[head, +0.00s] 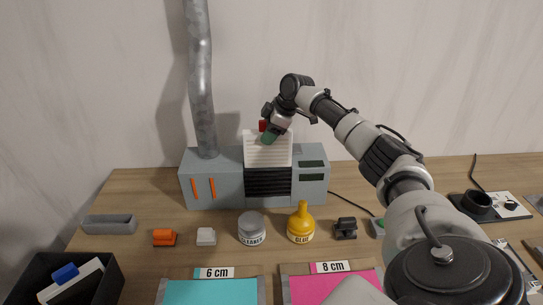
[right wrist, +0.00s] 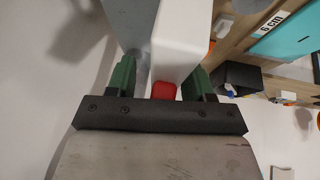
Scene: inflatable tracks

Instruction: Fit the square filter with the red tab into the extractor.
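The extractor (head: 212,185) is a grey-blue box at the back of the table, with a dark louvred front (head: 268,183). The white, ribbed square filter (head: 268,153) stands upright at the extractor's middle, above the louvres, its upper part rising past the box top. How deep it sits I cannot tell. Its red tab (head: 262,126) is at the top; it also shows in the right wrist view (right wrist: 164,91). My right gripper (head: 268,136) is at the filter's top edge. Its green fingers (right wrist: 161,80) stand apart either side of the filter and tab, with a visible gap on the left. My left gripper is out of view.
A silver duct (head: 202,85) rises from the extractor's left. In front stand a cleaner jar (head: 251,230), a yellow glue bottle (head: 301,224) and small orange, white and black blocks. Teal (head: 210,292) and pink (head: 325,287) mats lie nearest. A dark bin (head: 105,277) is front left.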

